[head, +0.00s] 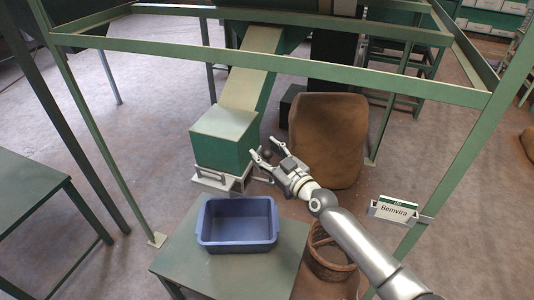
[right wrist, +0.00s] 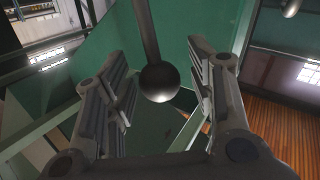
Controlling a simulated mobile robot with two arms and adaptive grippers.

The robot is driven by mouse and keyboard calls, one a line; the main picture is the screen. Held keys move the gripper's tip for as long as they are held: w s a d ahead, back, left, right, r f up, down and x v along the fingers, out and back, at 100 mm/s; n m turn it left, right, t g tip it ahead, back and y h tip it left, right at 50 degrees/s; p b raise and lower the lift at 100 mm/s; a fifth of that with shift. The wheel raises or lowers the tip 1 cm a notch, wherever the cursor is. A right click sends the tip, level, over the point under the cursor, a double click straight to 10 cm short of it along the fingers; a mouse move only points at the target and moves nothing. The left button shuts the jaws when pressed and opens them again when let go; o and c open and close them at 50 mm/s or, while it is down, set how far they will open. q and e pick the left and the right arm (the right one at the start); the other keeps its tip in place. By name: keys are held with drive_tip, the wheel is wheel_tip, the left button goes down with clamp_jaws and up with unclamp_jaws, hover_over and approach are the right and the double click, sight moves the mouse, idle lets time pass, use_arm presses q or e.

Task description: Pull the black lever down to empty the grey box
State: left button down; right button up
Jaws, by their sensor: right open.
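The black lever ends in a round dark knob (right wrist: 159,82), which hangs on a thin rod between my open fingers in the right wrist view. In the head view the knob (head: 267,153) is a small dark ball between the fingers. My right gripper (head: 263,147) is open around the knob, with a gap on each side. The box (head: 224,138) at the chute's lower end looks green with a pale top, not clearly grey. It is just left of my right gripper. Its inside is hidden. My left gripper is not in view.
A blue bin (head: 238,246) stands empty on a green table (head: 180,262) below the box. A wicker basket (head: 330,262) is under my right arm. A brown sack (head: 328,125) stands behind my gripper.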

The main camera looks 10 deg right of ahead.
clamp_jaws()
idle(0.3)
